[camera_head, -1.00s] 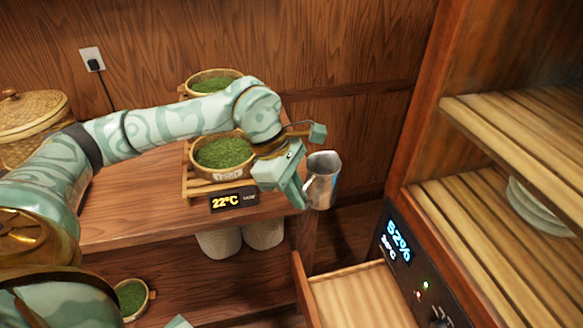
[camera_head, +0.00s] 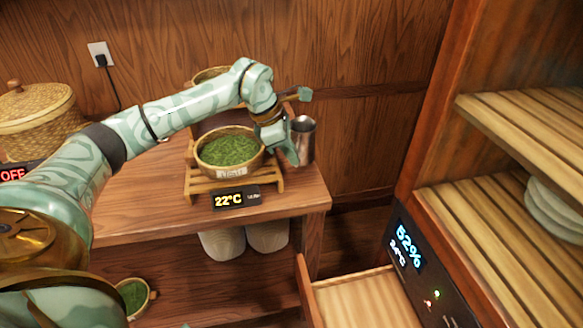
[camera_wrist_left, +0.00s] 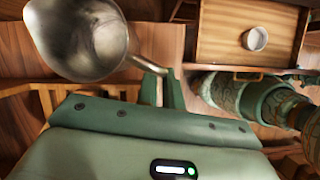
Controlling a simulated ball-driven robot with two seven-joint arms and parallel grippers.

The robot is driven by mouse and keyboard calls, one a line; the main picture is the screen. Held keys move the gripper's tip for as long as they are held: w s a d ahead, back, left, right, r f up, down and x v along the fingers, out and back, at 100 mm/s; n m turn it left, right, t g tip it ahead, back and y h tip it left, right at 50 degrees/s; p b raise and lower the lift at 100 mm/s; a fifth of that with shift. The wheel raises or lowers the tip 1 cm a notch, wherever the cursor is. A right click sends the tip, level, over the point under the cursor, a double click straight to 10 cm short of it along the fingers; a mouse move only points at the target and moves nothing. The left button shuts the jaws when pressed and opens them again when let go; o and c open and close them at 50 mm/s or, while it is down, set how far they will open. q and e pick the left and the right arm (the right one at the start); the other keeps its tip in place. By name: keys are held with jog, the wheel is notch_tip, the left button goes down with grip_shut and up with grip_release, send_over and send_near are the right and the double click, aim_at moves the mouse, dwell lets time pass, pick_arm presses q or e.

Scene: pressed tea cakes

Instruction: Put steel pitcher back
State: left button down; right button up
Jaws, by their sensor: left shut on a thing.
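The steel pitcher (camera_head: 303,143) is at the right end of the wooden table, just right of the bowl of green tea leaves. My left gripper (camera_head: 289,141) is shut on its handle, and the pitcher looks upright. I cannot tell whether its base touches the tabletop. In the left wrist view the pitcher (camera_wrist_left: 80,38) shows its open mouth, with its handle running into the gripper (camera_wrist_left: 160,88). My right gripper is not in view.
The bowl of tea leaves (camera_head: 230,150) sits on a slatted stand behind a 22°C display (camera_head: 236,198). A woven basket (camera_head: 36,118) stands at left. An open drawer (camera_head: 362,300) and a slatted cabinet (camera_head: 500,205) with stacked plates (camera_head: 553,212) are at right.

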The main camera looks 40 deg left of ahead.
pick_arm(q)
jog(key=f, duration=0.1)
jog(key=f+b, duration=0.1)
jog(key=f, duration=0.1)
jog(key=w+a+f, duration=0.1)
jog(key=f, duration=0.1)
jog(key=shift+w+b, duration=0.1)
jog(key=shift+b, duration=0.3)
jog(key=shift+r, duration=0.1)
jog(key=c, duration=2)
grip_release()
jog(key=o, duration=0.5)
jog(key=shift+c, duration=0.2)
jog(key=p+v, duration=0.3)
jog(key=v, duration=0.9)
jog(key=shift+p, duration=0.3)
